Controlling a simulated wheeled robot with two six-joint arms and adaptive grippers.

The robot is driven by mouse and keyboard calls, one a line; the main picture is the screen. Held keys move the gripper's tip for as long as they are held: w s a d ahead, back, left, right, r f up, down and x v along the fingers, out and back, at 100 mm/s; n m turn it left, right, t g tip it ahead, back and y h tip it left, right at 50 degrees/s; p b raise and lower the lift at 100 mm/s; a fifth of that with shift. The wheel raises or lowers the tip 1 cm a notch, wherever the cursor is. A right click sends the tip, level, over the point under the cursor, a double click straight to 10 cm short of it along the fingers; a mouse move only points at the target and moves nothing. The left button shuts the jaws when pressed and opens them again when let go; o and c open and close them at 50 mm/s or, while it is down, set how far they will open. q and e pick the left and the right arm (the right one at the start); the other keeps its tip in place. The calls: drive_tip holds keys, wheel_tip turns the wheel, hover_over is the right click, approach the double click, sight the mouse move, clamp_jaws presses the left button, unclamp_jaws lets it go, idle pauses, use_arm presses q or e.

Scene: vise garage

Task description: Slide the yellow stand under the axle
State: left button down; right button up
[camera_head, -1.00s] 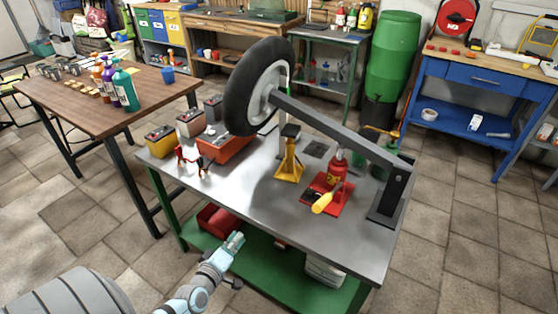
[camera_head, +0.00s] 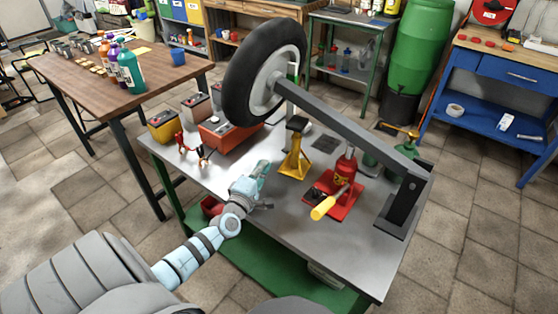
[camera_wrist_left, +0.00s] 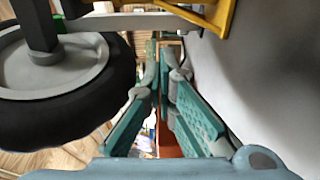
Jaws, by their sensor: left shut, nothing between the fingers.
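The yellow stand (camera_head: 294,163) stands upright on the grey bench top, its dark saddle at the upper end. The axle (camera_head: 345,125) is a grey bar that slopes from the wheel hub down to a dark post at the right. The stand appears on the near side of the bar, its saddle left of and below it. My left gripper (camera_head: 263,168) is shut and empty over the bench, left of the stand and apart from it. The left wrist view shows its closed fingers (camera_wrist_left: 165,72), part of the yellow stand (camera_wrist_left: 222,14) at the top and the wheel at left.
The wheel (camera_head: 262,80) hangs at the bar's upper end. A red jack (camera_head: 337,184) with a yellow-ended handle stands right of the stand. Batteries, an orange box (camera_head: 226,135) and red and black clamps (camera_head: 190,147) occupy the left side. The near bench top is clear.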

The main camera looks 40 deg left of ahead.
sight(296, 147)
use_arm(q)
drive_tip(key=w, duration=0.2)
drive_tip(key=w+b, duration=0.1)
drive_tip(key=w, duration=0.2)
drive_tip(key=shift+d+f, duration=0.1)
drive_tip(key=shift+d, duration=0.1)
drive_tip(key=shift+w+d, duration=0.45)
drive_tip(key=shift+w, duration=0.1)
use_arm(e)
drive_tip(key=shift+w+f, duration=0.55)
drive_tip(key=shift+f, duration=0.2)
use_arm(q)
drive_tip(key=shift+w+d, duration=0.4)
drive_tip(key=shift+w, duration=0.35)
use_arm(e)
drive_tip(key=shift+s, duration=0.1)
use_arm(q)
drive_tip(key=shift+s, duration=0.15)
